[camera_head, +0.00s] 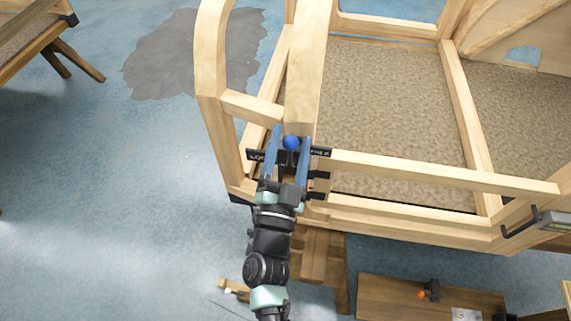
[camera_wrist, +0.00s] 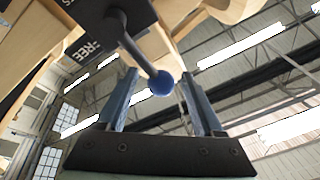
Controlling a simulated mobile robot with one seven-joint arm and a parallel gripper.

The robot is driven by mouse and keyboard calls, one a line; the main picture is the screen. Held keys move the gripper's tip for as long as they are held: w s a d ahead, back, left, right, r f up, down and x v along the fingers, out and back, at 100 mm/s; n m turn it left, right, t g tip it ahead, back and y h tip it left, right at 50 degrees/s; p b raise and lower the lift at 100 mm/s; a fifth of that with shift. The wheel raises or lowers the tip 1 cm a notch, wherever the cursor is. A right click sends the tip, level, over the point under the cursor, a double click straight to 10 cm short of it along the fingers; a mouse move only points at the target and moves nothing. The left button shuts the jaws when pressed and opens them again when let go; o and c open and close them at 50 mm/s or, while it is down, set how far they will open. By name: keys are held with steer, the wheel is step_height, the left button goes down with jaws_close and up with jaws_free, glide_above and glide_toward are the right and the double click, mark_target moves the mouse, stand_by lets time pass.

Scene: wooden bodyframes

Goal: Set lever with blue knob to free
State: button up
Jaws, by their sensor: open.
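The lever's blue knob (camera_head: 291,143) sits between the two blue fingers of my open gripper (camera_head: 287,150) in the head view. In the wrist view the blue knob (camera_wrist: 161,83) is at the end of a dark lever rod (camera_wrist: 138,50), between the fingers of my gripper (camera_wrist: 158,92) with space on both sides. A black label plate (camera_head: 256,155) reads "LOCK" at its left end and "FREE" (camera_head: 320,152) at its right end. The word FREE (camera_wrist: 83,50) also shows in the wrist view. The knob stands about midway between the two words. The lever base is partly hidden by my gripper.
The wooden bodyframe (camera_head: 440,176) surrounds the lever, with an upright post (camera_head: 307,65) behind it and a curved rail (camera_head: 210,60) to the left. A wooden stool (camera_head: 322,255) and a low board with an orange knob (camera_head: 421,295) are below.

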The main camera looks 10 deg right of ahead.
steer(key=b+v, duration=0.3)
steer(key=v, duration=0.9)
steer(key=shift+s, duration=0.25)
steer(key=shift+a, duration=0.1)
